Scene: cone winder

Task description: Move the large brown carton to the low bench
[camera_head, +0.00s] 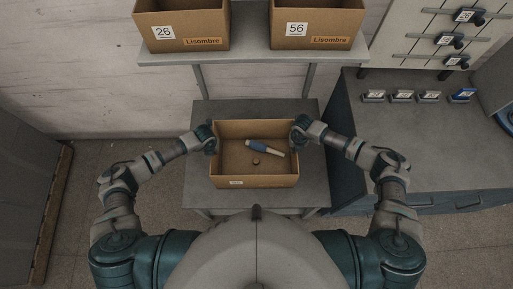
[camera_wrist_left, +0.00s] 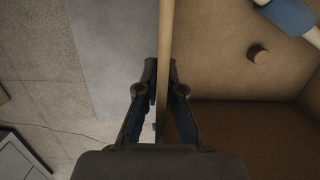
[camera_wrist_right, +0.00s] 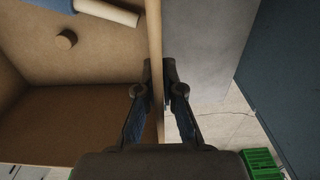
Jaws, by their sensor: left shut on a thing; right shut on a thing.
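The large brown carton (camera_head: 257,182) is open at the top and stands upright over a low grey bench (camera_head: 198,190) in the head view. I cannot tell whether its bottom touches the bench. Inside lie a blue and white cylinder (camera_head: 264,147) and a small brown round piece (camera_head: 256,162). My left gripper (camera_head: 212,143) is shut on the carton's left wall, which runs between its fingers in the left wrist view (camera_wrist_left: 160,95). My right gripper (camera_head: 298,129) is shut on the right wall, also between the fingers in the right wrist view (camera_wrist_right: 158,95).
Two more cartons, marked 26 (camera_head: 184,27) and 56 (camera_head: 316,26), stand on a shelf (camera_head: 250,57) behind. A grey counter (camera_head: 420,130) with small labelled blocks is close on the right. A grey cabinet (camera_head: 28,190) stands at the left. A green crate (camera_wrist_right: 260,163) shows in the right wrist view.

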